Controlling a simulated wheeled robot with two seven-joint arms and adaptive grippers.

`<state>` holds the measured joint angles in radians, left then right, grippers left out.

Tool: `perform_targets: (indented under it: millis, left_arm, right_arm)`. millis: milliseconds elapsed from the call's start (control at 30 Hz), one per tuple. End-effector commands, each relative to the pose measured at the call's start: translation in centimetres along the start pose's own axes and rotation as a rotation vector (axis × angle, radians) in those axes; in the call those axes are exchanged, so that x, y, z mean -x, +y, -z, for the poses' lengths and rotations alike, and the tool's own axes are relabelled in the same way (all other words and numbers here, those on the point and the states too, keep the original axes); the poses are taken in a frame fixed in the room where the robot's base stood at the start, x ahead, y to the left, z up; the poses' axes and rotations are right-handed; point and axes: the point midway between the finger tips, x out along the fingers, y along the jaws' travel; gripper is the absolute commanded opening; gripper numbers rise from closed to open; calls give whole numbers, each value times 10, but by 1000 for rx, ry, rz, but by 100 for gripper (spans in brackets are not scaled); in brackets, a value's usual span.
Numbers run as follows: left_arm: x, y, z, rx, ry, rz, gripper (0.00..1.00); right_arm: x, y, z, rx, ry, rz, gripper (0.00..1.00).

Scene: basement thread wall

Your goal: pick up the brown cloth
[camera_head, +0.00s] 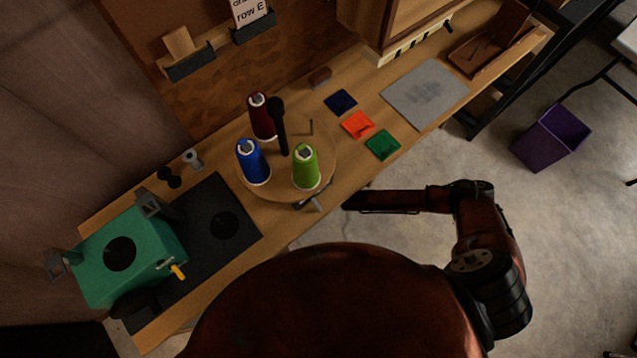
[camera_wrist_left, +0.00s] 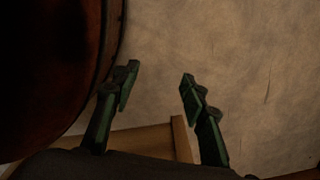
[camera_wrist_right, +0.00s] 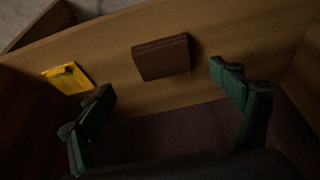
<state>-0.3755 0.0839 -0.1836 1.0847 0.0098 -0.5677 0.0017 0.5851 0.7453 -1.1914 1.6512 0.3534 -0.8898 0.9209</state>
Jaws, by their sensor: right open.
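The brown cloth (camera_wrist_right: 160,57) is a flat, dark brown square in the right wrist view, lying on a wooden surface. My right gripper (camera_wrist_right: 162,81) is open, its fingers spread to either side below the cloth in that picture. Nothing is between its fingers, and I cannot tell how far above the surface they are. In the head view my right forearm runs to the bench's front edge and the gripper is hidden. My left gripper (camera_wrist_left: 160,75) is open and empty in the left wrist view, and does not show in the head view.
A yellow cloth (camera_wrist_right: 68,78) lies left of the brown one. Wooden walls flank the surface. On the bench stand a round board (camera_head: 323,171) with thread cones, a green box (camera_head: 95,252), and navy (camera_head: 341,102), orange (camera_head: 357,125) and green (camera_head: 382,145) cloths.

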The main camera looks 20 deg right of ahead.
Motion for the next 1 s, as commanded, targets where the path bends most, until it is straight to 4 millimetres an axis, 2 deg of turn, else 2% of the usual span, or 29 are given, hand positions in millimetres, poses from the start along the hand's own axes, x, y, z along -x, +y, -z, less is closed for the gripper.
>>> perform_targets:
  millis: [100,367,700,1000]
  left_arm:
    - [4,0,9,6,0,-1,40]
    - [12,-1,23,12,2,-1,40]
    - [44,-2,61,31,4,-4,40]
    - [66,2,77,33,5,-10,40]
  right_arm:
    - [-11,0,0,1,0,0,86]
    - [-21,-2,0,2,1,2,86]
    - [-53,-6,-1,1,0,1,86]
    - [-66,-6,-1,1,1,1,86]
